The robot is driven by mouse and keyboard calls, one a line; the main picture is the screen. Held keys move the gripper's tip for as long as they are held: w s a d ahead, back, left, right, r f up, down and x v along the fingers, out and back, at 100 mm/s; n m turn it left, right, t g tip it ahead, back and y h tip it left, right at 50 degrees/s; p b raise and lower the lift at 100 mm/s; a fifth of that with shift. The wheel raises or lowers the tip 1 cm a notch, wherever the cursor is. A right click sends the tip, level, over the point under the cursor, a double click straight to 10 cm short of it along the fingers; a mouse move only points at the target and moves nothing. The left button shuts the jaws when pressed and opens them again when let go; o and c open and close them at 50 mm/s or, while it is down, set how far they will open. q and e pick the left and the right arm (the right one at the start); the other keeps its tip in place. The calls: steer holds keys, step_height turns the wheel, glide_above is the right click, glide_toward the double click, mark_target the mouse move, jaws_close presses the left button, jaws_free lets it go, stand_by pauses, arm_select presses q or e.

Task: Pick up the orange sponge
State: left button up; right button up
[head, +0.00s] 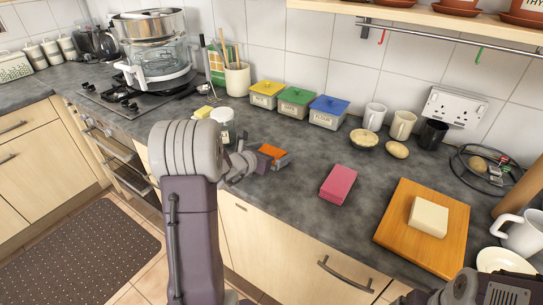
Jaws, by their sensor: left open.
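The orange sponge (270,150) lies on the dark worktop, right of the white-lidded jar. Its near side is partly hidden by my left gripper (265,159). My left gripper is open and at the sponge, with a finger in front of its near right edge. I cannot tell whether the fingers touch it. Part of my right gripper (500,290) shows at the bottom right corner, far from the sponge; its fingertips are not clear.
A jar (223,125) and a yellow block (203,112) stand left of the sponge. A pink block (338,185) lies to the right, then a wooden board (395,225) with a cream block (428,217). Lidded boxes (296,102) stand behind. Bare worktop lies between sponge and pink block.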

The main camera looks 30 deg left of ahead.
mark_target(272, 153)
arm_select(q)
steer(key=shift+w+f, duration=0.15)
steer(key=shift+w, duration=0.15)
steer(key=shift+s, duration=0.1)
steer(key=c, duration=1.1)
steer(key=shift+r, duration=0.55)
steer(key=r, duration=0.2)
steer(key=r+p, duration=0.1)
steer(key=shift+s+d+r, duration=0.25)
steer(key=shift+s+r, duration=0.1)
steer(key=shift+r, duration=0.05)
steer(key=s+d+r, duration=0.4)
steer(key=s, duration=0.1)
steer(key=s+d+r, duration=0.2)
steer(key=s+d, duration=0.1)
steer(key=shift+s+r+p, duration=0.15)
steer(key=shift+s+p, duration=0.05)
steer(key=shift+p, duration=0.2)
